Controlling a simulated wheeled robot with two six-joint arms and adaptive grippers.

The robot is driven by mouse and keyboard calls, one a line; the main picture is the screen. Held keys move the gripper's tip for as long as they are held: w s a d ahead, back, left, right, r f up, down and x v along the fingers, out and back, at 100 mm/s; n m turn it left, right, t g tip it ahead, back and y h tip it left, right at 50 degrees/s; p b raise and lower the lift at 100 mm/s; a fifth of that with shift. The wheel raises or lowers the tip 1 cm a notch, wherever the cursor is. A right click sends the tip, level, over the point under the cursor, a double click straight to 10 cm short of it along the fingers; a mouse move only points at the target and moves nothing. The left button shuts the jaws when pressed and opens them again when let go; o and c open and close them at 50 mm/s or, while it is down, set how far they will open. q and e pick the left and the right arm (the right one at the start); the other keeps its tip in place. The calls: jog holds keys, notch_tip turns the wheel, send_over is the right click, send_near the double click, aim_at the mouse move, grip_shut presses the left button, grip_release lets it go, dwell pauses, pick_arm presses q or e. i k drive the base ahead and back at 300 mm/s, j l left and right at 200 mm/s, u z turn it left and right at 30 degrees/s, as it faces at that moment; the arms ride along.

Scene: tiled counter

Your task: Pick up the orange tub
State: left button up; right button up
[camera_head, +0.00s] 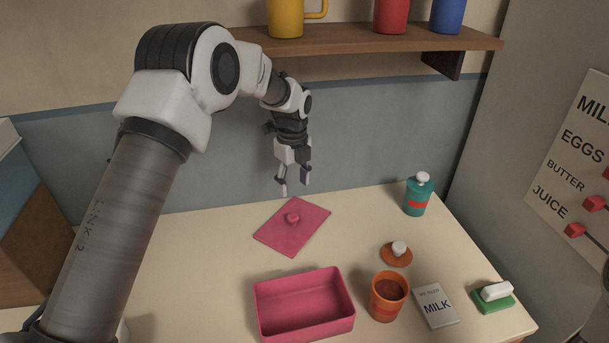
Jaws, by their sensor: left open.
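The orange tub (388,297) stands upright and uncovered on the counter, front right of centre, with dark reddish-brown contents. An orange lid with a white knob (397,254) lies just behind it. My left gripper (294,188) is open and empty, pointing down above the back of the counter. It is behind and left of the tub, well apart from it, near the pink lid. My right gripper is not in view.
A pink open box (303,307) stands left of the tub; its pink lid (292,226) lies behind. A milk card (436,306), a green dish with a white bar (493,297) and a teal bottle (417,195) are right. A shelf (370,43) with mugs hangs above.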

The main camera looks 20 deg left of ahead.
aim_at(390, 291)
jog(key=k, duration=1.5)
